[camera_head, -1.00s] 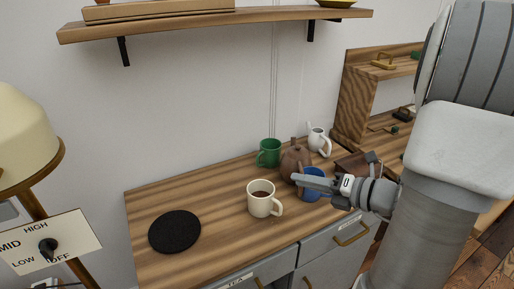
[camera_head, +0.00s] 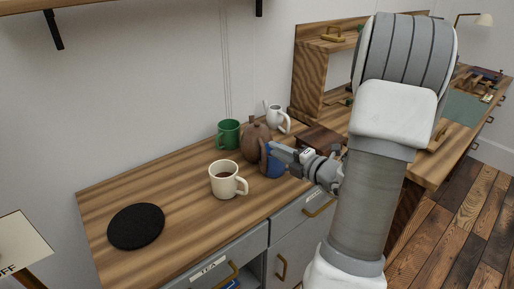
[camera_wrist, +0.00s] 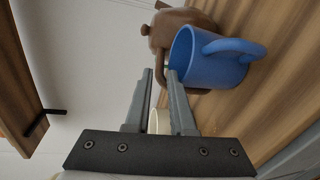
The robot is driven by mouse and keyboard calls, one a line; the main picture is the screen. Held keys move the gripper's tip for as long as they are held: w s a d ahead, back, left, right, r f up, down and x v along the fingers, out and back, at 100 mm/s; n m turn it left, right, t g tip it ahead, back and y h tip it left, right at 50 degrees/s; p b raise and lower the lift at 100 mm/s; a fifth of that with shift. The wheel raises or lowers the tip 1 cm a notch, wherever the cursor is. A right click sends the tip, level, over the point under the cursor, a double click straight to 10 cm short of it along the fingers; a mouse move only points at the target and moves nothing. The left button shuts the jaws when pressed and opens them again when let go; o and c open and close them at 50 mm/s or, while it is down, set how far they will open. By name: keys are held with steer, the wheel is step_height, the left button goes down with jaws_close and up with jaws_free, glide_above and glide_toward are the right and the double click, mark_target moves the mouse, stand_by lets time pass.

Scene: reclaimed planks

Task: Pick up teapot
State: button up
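The brown teapot (camera_head: 255,137) stands on the wooden counter, between the green mug and the blue mug. In the wrist view the teapot (camera_wrist: 172,32) is just beyond the fingertips, and part of its brown handle shows near them. My gripper (camera_head: 268,148) reaches in from the right, over the blue mug (camera_head: 271,166) and close to the teapot's near side. In the wrist view my gripper (camera_wrist: 160,74) has its fingers apart with a gap between them. I cannot tell whether a finger touches the handle. The blue mug (camera_wrist: 208,62) lies close beside the right finger.
A green mug (camera_head: 228,134) and a white jug (camera_head: 276,119) stand behind. A black round mat (camera_head: 136,226) lies at left. The counter's left half is mostly clear.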

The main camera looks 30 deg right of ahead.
mark_target(262, 143)
steer(key=shift+a+b+x, duration=0.1)
steer(key=shift+b+x, duration=0.45)
steer(key=shift+x, duration=1)
steer(key=shift+a+b+x, duration=0.15)
steer(key=shift+b+x, duration=0.35)
steer(key=shift+x, duration=1.05)
steer(key=c, duration=0.3)
jaws_close()
steer(key=shift+s+f, duration=0.15)
steer(key=shift+f, duration=0.05)
steer(key=shift+r, duration=0.1)
